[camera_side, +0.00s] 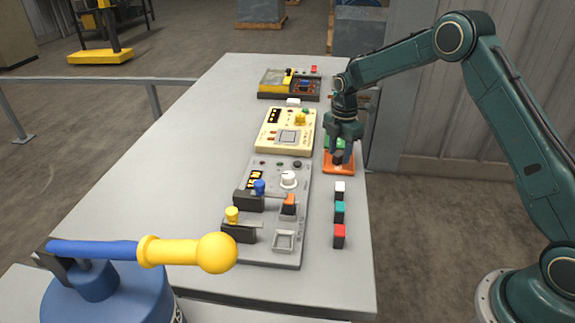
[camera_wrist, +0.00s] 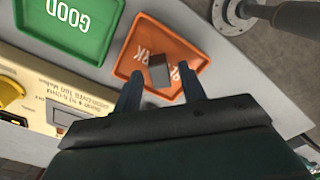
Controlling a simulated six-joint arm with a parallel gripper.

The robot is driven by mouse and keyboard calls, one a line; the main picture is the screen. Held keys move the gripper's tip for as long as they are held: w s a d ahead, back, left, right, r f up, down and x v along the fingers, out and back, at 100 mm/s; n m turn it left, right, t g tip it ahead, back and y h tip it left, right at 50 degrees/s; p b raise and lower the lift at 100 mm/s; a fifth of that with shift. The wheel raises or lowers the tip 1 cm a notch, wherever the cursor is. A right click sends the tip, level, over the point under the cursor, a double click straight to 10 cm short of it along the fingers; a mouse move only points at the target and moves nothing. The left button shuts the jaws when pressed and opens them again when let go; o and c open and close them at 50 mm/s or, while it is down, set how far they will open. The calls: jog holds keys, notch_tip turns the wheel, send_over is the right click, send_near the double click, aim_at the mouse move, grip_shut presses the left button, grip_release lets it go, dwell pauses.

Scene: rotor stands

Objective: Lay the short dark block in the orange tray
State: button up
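The orange tray (camera_side: 338,170) lies near the right edge of the table, and in the wrist view the tray (camera_wrist: 133,62) shows white lettering that is partly covered. The short dark block (camera_side: 338,158) is over the tray floor and appears to rest on it. In the wrist view the block (camera_wrist: 159,74) looks grey and sits between my fingers with a gap on each side. My gripper (camera_side: 342,152) is low over the tray, pointing down. In the wrist view my gripper (camera_wrist: 161,72) has its two fingers apart, one on either side of the block.
A green tray marked GOOD (camera_wrist: 70,25) is beside the orange one. A cream panel (camera_side: 284,132) and a grey panel (camera_side: 270,215) stand to the left. White, teal and red blocks (camera_side: 339,212) line the table's right side nearer the camera.

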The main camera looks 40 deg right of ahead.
aim_at(340, 155)
notch_tip(340, 155, up, 12)
jog(key=shift+r, duration=0.2)
dwell(0.8)
dwell(0.5)
jog(key=s+a+r+m+t, duration=0.1)
jog(key=s+a+r+m, duration=0.2)
jog(key=s+r+m, duration=0.35)
jog(key=s+a+r+m+t, duration=0.2)
jog(key=s+a+r+m, duration=0.1)
jog(key=s+r, duration=0.65)
jog(key=s+a+f+m+t, duration=0.1)
jog(key=s+m, duration=0.3)
jog(key=s, duration=0.6)
jog(key=s+a+f+m+t, duration=0.1)
jog(key=s+f+m, duration=0.3)
jog(key=s, duration=0.7)
jog(key=shift+a+t, duration=0.3)
jog(key=shift+a, duration=0.1)
